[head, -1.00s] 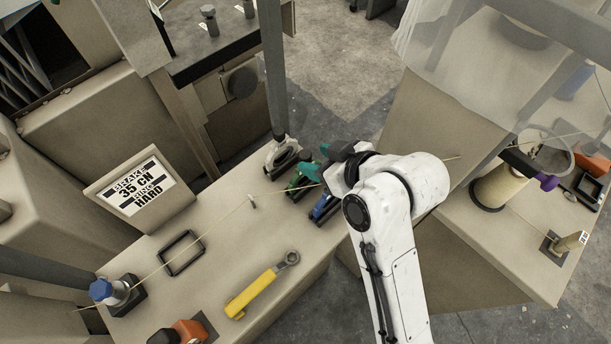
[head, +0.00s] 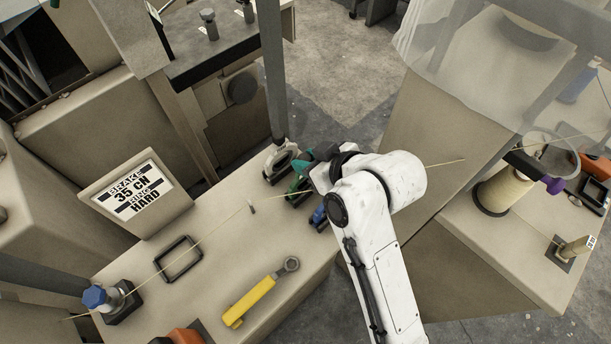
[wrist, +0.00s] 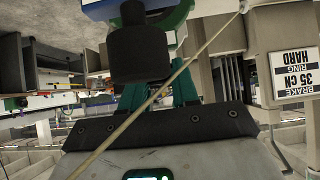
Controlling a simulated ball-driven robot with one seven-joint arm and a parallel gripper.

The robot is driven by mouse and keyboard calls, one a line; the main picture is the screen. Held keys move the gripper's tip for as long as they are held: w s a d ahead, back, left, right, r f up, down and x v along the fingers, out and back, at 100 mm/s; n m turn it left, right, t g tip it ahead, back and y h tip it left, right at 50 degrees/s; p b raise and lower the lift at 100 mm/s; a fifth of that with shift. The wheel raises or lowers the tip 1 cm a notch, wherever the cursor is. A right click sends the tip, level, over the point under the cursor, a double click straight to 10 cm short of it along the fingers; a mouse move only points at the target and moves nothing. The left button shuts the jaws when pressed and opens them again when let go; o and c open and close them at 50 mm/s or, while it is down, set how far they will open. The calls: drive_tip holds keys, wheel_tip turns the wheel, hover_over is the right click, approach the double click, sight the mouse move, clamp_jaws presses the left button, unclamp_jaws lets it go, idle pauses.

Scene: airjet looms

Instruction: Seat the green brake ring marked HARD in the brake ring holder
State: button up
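The green brake ring (head: 296,186) stands in a dark slot at the loom table's right end, between a grey-white ring (head: 279,160) and a blue ring (head: 318,214). My gripper (head: 312,165), with teal fingers, is right at the green ring; my arm partly hides it and the blue ring. In the wrist view my fingers (wrist: 160,92) reach up behind a black cylinder (wrist: 139,50), with a green curved part (wrist: 177,14) beyond it. I cannot tell whether they grip it. The sign (head: 133,191) reads BRAKE 35 CN RING HARD.
An empty black rectangular frame (head: 178,259) sits on the table under the yarn line. A yarn cone (head: 497,190) is on the right-hand table.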

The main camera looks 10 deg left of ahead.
drive_tip(key=c, duration=0.4)
drive_tip(key=shift+r+p, duration=3.15)
drive_tip(key=shift+r, duration=0.35)
